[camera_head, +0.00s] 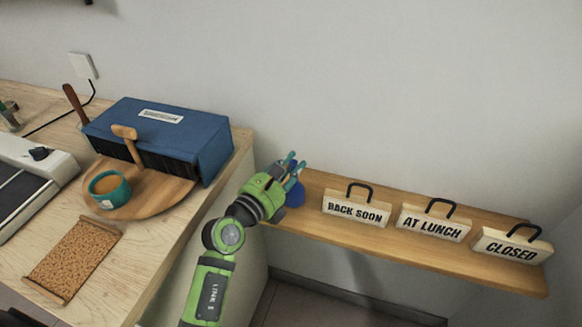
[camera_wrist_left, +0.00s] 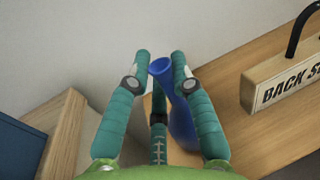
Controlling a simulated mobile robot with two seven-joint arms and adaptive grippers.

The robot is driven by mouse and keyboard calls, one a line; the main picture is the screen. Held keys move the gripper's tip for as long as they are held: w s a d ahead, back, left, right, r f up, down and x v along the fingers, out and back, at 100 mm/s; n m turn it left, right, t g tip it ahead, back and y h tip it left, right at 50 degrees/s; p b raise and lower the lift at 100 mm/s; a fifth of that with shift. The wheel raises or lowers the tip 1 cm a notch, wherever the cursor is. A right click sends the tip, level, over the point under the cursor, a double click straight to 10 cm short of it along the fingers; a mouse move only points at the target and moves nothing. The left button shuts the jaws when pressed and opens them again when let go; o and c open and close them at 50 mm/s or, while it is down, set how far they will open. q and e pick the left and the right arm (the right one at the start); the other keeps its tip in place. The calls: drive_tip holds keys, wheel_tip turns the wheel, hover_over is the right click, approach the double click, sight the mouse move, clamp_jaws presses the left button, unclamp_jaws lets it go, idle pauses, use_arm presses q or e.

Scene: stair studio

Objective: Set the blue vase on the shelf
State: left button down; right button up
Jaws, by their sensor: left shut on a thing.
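The blue vase (camera_head: 297,195) is at the left end of the wooden shelf (camera_head: 310,228), mostly hidden behind my left gripper (camera_head: 291,168) in the head view. In the left wrist view the vase (camera_wrist_left: 182,122) shows its narrow neck and flared mouth between the teal fingers of my left gripper (camera_wrist_left: 160,58). The gripper is shut on the vase. The vase is over the shelf board; I cannot tell whether its base touches the board. My right gripper is not in view.
Three signs stand on the shelf: BACK SOON (camera_head: 355,210), AT LUNCH (camera_head: 432,223) and CLOSED (camera_head: 511,246). On the left, a wooden desk (camera_head: 150,262) holds a blue box (camera_head: 195,135), a teal cup (camera_head: 110,190) and a cork mat (camera_head: 75,258). A wall rises behind the shelf.

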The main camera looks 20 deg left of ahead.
use_arm(q)
drive_tip(key=c, duration=1.1)
unclamp_jaws()
drive_tip(key=shift+f, duration=0.1)
drive_tip(key=b+v, duration=0.1)
drive_tip(key=v, duration=1.1)
drive_tip(key=shift+r, duration=0.3)
